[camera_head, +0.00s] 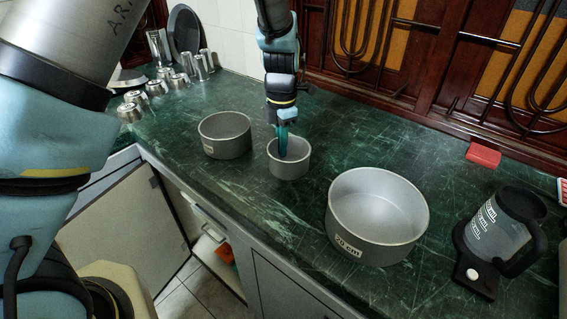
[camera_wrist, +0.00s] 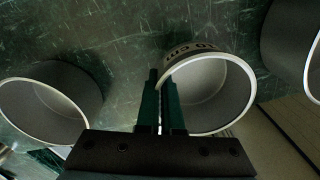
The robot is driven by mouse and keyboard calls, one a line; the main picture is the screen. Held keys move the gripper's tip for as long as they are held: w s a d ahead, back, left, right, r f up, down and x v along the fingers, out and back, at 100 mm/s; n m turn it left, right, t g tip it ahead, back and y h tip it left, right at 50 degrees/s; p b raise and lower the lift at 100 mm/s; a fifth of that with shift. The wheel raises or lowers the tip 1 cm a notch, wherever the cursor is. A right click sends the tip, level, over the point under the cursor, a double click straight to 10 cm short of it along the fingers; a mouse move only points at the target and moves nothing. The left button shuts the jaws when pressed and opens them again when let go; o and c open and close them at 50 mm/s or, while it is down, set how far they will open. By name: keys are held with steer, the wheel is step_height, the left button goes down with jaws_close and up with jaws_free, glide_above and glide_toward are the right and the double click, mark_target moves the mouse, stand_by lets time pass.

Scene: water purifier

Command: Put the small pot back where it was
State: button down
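The small pot (camera_head: 289,164) is a grey metal pot between the two larger pots on the green counter. It also shows in the wrist view (camera_wrist: 215,95), with a size label on its outer wall. My gripper (camera_head: 283,152) points down at its far rim. In the wrist view my gripper's (camera_wrist: 159,85) two dark green fingers are close together at the pot's rim, one seemingly inside and one outside. They look shut on the wall. The pot appears upright; I cannot tell whether its base touches the counter.
A medium pot (camera_head: 226,136) stands to the left and a large pot (camera_head: 376,222) to the right. A pitcher on a dark stand (camera_head: 500,231) is at the far right, with a red block (camera_head: 483,155) behind. Metal cups (camera_head: 157,88) stand at the back left.

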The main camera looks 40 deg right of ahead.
steer(key=shift+f+p, duration=0.55)
steer(key=shift+f, duration=2.05)
steer(key=shift+f, duration=0.1)
steer(key=shift+f, duration=0.1)
steer(key=c, duration=1.1)
jaws_free()
